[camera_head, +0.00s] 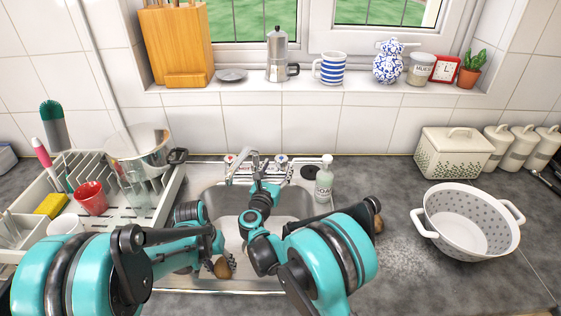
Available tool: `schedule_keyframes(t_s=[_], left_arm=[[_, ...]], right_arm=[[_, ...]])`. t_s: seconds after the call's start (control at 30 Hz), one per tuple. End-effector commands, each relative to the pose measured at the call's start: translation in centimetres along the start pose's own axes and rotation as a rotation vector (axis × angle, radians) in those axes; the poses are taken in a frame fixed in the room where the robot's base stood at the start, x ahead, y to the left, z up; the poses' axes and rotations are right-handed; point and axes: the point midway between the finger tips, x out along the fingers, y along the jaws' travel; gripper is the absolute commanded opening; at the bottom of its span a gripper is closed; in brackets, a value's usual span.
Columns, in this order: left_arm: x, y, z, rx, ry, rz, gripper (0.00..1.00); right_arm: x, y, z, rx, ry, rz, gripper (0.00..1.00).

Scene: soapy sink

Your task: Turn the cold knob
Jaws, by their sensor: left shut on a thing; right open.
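The tap (246,164) stands at the back of the sink (300,204). A knob with a red mark (229,159) is left of the spout. A knob with a blue mark (282,160), the cold knob, is right of it. My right gripper (264,172) is open, reaching over the sink close to the spout and just left of and in front of the cold knob. I cannot tell whether it touches either. My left gripper (226,262) is shut on a brown, potato-like thing (221,268) at the front of the sink. My arms hide much of the basin.
A soap bottle (324,180) stands right of the cold knob. A dish rack (165,200) with a red cup (91,197) and a pan (140,146) is at left. A white colander (468,222) is at right. The counter between sink and colander is mostly free.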

Motion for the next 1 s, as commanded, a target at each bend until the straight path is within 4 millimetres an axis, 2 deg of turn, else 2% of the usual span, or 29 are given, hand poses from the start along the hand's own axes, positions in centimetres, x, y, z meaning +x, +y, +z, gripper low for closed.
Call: schedule_keyframes(t_s=[0.03,0.2,0.4,1.0], left_arm=[[0.0,0.0,0.0,0.0,0.0,0.0,0.12],[0.0,0.0,0.0,0.0,0.0,0.0,0.12],[0.0,0.0,0.0,0.0,0.0,0.0,0.12],[-0.2,0.0,0.0,0.0,0.0,0.0,0.12]], right_arm=[[-1.3,0.1,0.0,0.0,0.0,0.003,0.62],[-4.7,0.0,0.0,0.0,0.0,0.002,0.62],[-7.0,0.0,0.0,-0.001,0.0,0.0,0.62],[-7.3,0.0,0.2,-0.001,0.0,-0.001,0.62]])
